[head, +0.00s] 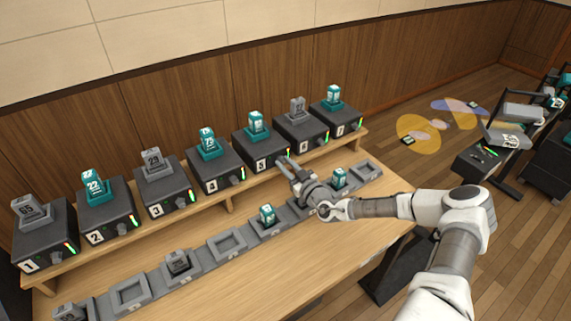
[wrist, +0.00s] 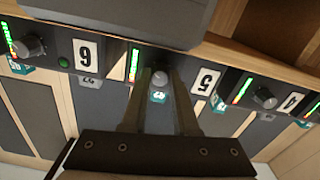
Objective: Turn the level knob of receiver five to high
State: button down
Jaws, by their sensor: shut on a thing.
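Receiver five (head: 260,151) is a dark box with a white 5 label on the raised shelf, with a teal handset in its top cradle. My gripper (head: 283,161) reaches its front from the right and hides its knob in the head view. In the wrist view, which is upside down, the round grey level knob (wrist: 159,79) sits between the two fingers of my gripper (wrist: 160,84), which is shut on it. The 5 label (wrist: 205,81) is right of the knob. A lit green level bar (wrist: 134,64) is left of it. The knob's pointer is not clear.
Receiver six (head: 300,131) and receiver four (head: 214,168) stand close on either side, with their own knobs. A row of grey cradles (head: 227,245) runs along the table below, some holding handsets. The table front (head: 330,250) is bare.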

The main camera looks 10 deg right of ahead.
jog(key=shift+m, duration=0.8)
jog(key=c, duration=0.9)
grip_release()
jog(key=shift+c, duration=0.2)
jog(key=v, duration=1.7)
jog(key=shift+s+b, duration=0.2)
jog(key=shift+b, duration=0.15)
